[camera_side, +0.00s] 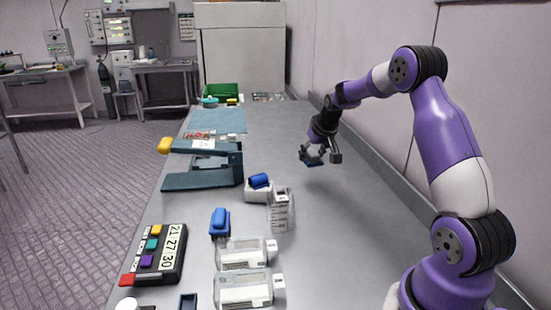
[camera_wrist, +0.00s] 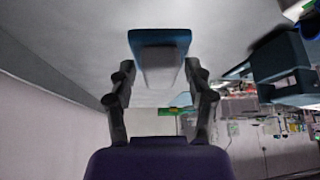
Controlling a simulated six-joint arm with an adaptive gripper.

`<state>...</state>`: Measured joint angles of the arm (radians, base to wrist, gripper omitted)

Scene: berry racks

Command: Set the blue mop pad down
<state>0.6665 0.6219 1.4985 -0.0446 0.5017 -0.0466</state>
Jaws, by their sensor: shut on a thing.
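My gripper (camera_side: 322,156) is shut on the blue mop pad (camera_side: 312,160), a small dark blue block that hangs a little above the grey bench toward its right side. In the wrist view the blue mop pad (camera_wrist: 160,40) shows beyond the fingers of my gripper (camera_wrist: 160,88), with a grey part facing the camera between them. The part of the pad between the fingers is partly hidden in the side view.
A number panel (camera_side: 160,255) lies at the front left. The bench (camera_side: 340,225) is bare below and in front of my gripper.

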